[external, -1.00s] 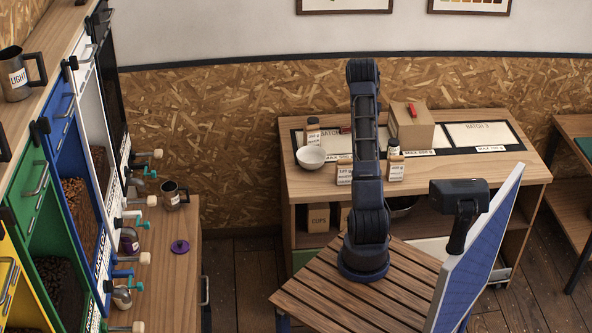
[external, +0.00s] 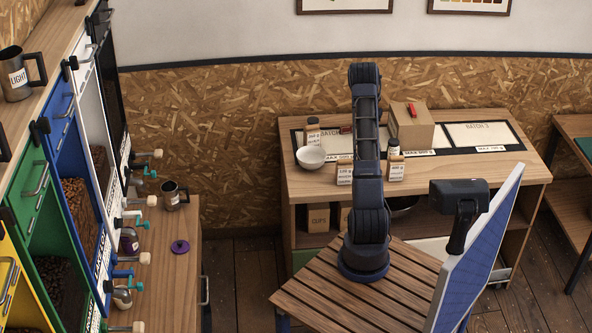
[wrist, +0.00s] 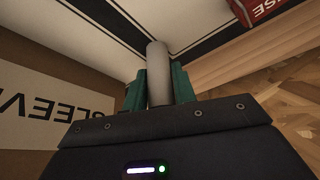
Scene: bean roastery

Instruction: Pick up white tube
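The white tube (wrist: 158,66) is a pale, plain cylinder with a rounded end, in the upper middle of the wrist view. My gripper (wrist: 159,86) has green fingers, one on each side of the tube. The fingers are close together, with no clear gap between them and the tube, so they look shut on it. The tube's lower part is hidden behind the gripper body. In the external view my arm hides the gripper, and I cannot make out the tube there.
A cardboard box marked SLEEVES (wrist: 45,105) lies close left in the wrist view, and a red item (wrist: 256,8) at upper right. The back table (external: 462,171) also holds a white bowl (external: 311,157), labelled jars and a cardboard box (external: 412,128).

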